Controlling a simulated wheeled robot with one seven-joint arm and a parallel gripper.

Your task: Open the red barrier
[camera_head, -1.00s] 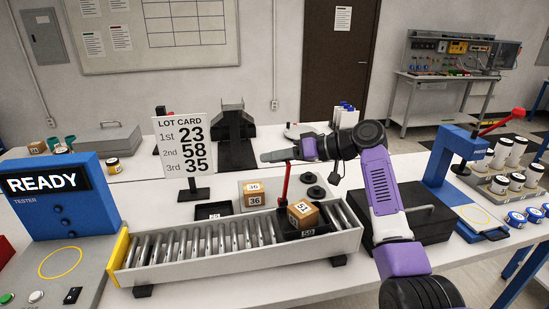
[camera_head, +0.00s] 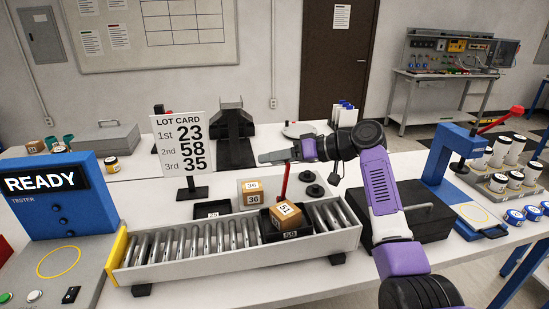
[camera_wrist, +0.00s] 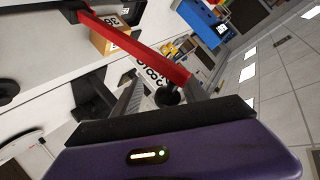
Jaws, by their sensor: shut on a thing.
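The red barrier (camera_head: 285,182) is a thin red bar standing nearly upright behind the roller conveyor (camera_head: 190,260). My gripper (camera_head: 272,156) is at its top end, with its fingers pointing left in the head view. In the wrist view the red bar (camera_wrist: 135,42) runs from the upper left down to my fingers (camera_wrist: 163,95), and they are shut on its end. A black tray (camera_head: 304,233) marked 59 with a cardboard box (camera_head: 287,214) marked 51 sits on the rollers, in front of the bar's lower part.
A blue tester (camera_head: 65,205) reading READY stands at the conveyor's left end. A blue press (camera_head: 448,160) and several jars stand at the right. The rollers left of the tray are clear.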

